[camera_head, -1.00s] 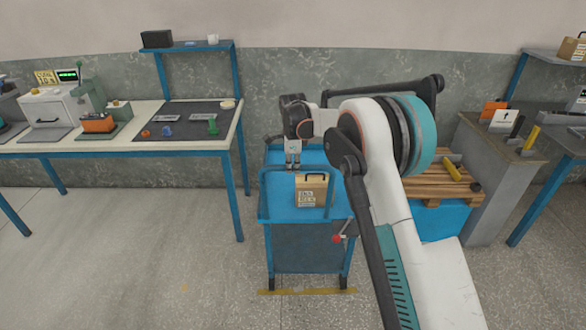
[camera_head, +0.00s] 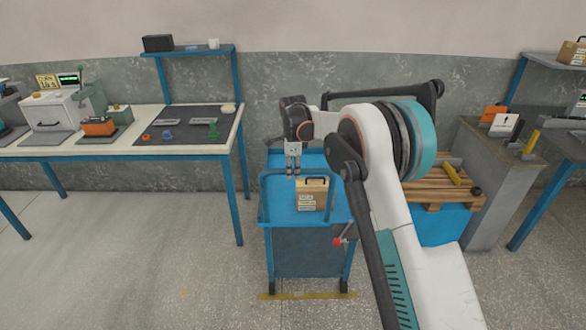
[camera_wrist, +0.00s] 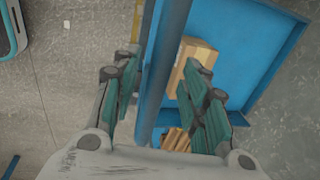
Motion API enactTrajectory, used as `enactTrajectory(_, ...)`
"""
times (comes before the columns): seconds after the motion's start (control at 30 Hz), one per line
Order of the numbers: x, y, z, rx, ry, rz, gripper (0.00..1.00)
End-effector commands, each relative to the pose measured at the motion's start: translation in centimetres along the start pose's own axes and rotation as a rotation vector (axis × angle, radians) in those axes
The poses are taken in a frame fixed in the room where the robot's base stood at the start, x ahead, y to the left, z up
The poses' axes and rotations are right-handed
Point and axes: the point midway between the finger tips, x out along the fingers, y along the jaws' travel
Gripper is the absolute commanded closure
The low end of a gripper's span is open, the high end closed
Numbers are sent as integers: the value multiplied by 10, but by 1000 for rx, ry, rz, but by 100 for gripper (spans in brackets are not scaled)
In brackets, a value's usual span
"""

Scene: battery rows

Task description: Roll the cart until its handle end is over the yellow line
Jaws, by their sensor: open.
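The blue cart (camera_head: 291,250) stands on the floor in the middle of the head view, its handle end towards me. Its tubular handle (camera_head: 268,186) rises above the near end. The yellow line (camera_head: 307,296) runs across the floor by the cart's near wheels. My gripper (camera_head: 293,171) points down at the handle's top bar. In the wrist view the blue handle bar (camera_wrist: 161,75) passes between my open fingers (camera_wrist: 155,90), with a gap visible on the right side. Contact with the bar cannot be told.
A cardboard box (camera_head: 311,196) sits on the cart's top. A workbench (camera_head: 130,149) stands to the left. A wooden pallet (camera_head: 432,190) and a grey stand (camera_head: 490,195) are close on the right. The floor at the front left is clear.

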Motion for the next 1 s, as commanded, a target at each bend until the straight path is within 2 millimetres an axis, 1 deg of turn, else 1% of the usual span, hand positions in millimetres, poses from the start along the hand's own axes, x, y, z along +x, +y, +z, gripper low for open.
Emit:
enactTrajectory(0.17,-30,0,0,0,0,0,59)
enactTrajectory(0.4,-79,0,0,0,0,0,59)
enactTrajectory(0.53,-98,0,0,0,0,0,59)
enactTrajectory(0.7,-111,0,0,0,0,0,59)
enactTrajectory(1.0,-114,0,0,0,0,0,59)
